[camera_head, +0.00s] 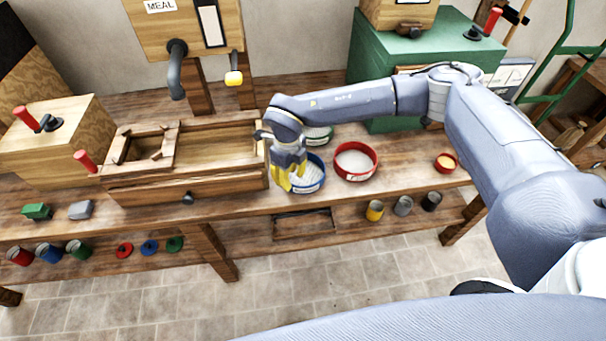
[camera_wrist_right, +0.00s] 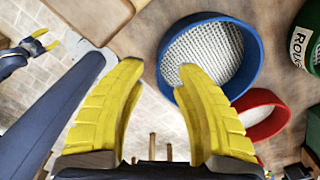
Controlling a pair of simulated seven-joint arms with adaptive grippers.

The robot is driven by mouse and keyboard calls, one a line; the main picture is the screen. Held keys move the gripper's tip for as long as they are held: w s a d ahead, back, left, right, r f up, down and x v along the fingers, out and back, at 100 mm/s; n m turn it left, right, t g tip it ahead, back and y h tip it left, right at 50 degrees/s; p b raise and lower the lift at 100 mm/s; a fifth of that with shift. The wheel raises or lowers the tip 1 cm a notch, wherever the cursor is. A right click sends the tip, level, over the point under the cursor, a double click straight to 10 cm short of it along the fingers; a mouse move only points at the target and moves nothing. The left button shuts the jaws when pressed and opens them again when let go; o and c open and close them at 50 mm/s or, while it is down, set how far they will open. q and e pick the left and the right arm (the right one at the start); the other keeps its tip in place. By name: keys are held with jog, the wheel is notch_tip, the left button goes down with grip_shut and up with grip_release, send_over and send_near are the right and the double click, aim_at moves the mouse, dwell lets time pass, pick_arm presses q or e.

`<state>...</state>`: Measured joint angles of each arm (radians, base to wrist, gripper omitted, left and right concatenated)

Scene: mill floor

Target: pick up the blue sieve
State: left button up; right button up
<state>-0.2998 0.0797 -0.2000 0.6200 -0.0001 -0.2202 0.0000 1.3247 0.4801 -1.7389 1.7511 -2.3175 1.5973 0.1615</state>
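The blue sieve (camera_head: 318,182), a round blue rim with a pale mesh, sits on the bench, partly hidden by my right gripper (camera_head: 290,180). In the right wrist view, the blue sieve (camera_wrist_right: 205,48) lies ahead and to the right. My right gripper (camera_wrist_right: 152,68) is open and empty, its yellow fingers on either side of the sieve's near-left rim as seen from the wrist. I cannot tell whether a finger touches it. My left gripper (camera_wrist_right: 38,42) shows open and empty at the wrist view's upper left, away from the sieve; the head view does not show it.
A red sieve (camera_head: 355,162) stands close right of the blue one, with a green sieve (camera_head: 318,137) behind. A wooden trough (camera_head: 185,178) is just left. A small red bowl (camera_head: 445,162) stands farther right. Several tins and lids line the lower shelf (camera_head: 345,235).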

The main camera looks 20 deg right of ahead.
aim_at(291, 189)
notch_tip(291, 189, down, 3)
jog(key=shift+f, duration=0.2)
grip_shut()
dwell(0.4)
